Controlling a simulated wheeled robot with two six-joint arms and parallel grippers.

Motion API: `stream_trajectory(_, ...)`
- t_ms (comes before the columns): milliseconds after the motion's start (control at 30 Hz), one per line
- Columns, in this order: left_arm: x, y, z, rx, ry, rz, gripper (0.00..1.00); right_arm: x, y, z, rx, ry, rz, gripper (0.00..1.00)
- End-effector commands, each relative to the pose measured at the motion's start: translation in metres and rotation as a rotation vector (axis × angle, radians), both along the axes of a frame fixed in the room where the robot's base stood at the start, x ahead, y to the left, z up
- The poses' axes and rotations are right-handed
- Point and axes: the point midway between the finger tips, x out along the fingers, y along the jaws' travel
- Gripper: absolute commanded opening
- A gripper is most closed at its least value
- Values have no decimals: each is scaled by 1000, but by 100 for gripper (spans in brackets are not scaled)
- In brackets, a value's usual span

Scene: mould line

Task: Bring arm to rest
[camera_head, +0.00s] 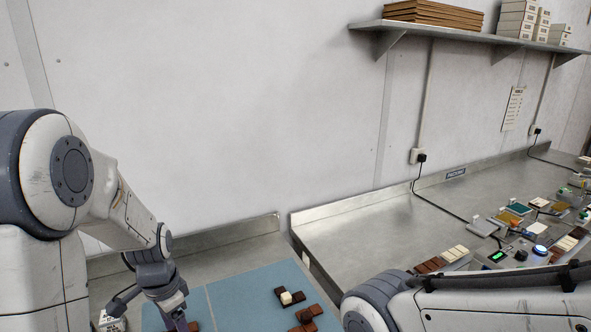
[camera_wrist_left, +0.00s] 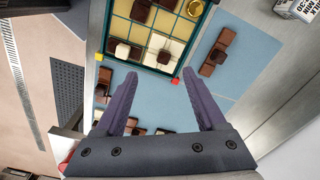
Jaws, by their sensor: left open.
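My left arm comes in from the left in the head view, bent downward. Its gripper (camera_head: 176,320) is partly cut off at the bottom edge, over the blue mat (camera_head: 240,300). In the left wrist view my left gripper (camera_wrist_left: 157,100) is open, its two purple fingers apart with nothing held between them. Beyond the fingertips is a dark-framed tray (camera_wrist_left: 140,63) with yellow and cream cells holding brown pieces. My right arm crosses the lower right of the head view; its gripper is out of the picture.
Brown chocolate pieces (camera_head: 306,314) lie on the mat. A steel bench (camera_head: 370,225) at right carries switches, small blocks and a lit green display (camera_head: 497,256). A shelf (camera_head: 450,33) with brown trays and white boxes hangs on the wall. The bench's middle is clear.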

Motion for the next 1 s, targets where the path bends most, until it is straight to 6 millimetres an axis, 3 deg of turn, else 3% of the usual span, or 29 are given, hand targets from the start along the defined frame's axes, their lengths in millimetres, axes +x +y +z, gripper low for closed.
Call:
stream_trajectory(33, -4, -36, 10, -4, -11, -23, 72, 0, 0, -4, 0, 0, 0, 50)
stream_trajectory(200, -46, -130, 36, -30, -17, -26, 72, 0, 0, -10, 0, 0, 0, 50)
stream_trajectory(300, -83, -171, 46, -47, -13, -31, 72, 0, 0, -14, 0, 0, 1, 50)
stream_trajectory(400, -120, -198, 52, -62, -6, -31, 72, 0, 0, -16, 0, 0, 1, 50)
stream_trajectory(500, -150, -212, 56, -74, 4, -29, 72, 0, 0, -18, 0, 0, 1, 50)
stream_trajectory(633, -173, -220, 58, -81, 13, -26, 72, 0, 0, -19, 0, 0, 1, 50)
stream_trajectory(1000, -180, -221, 58, -82, 18, -19, 70, 0, 0, -19, 0, 0, 1, 50)
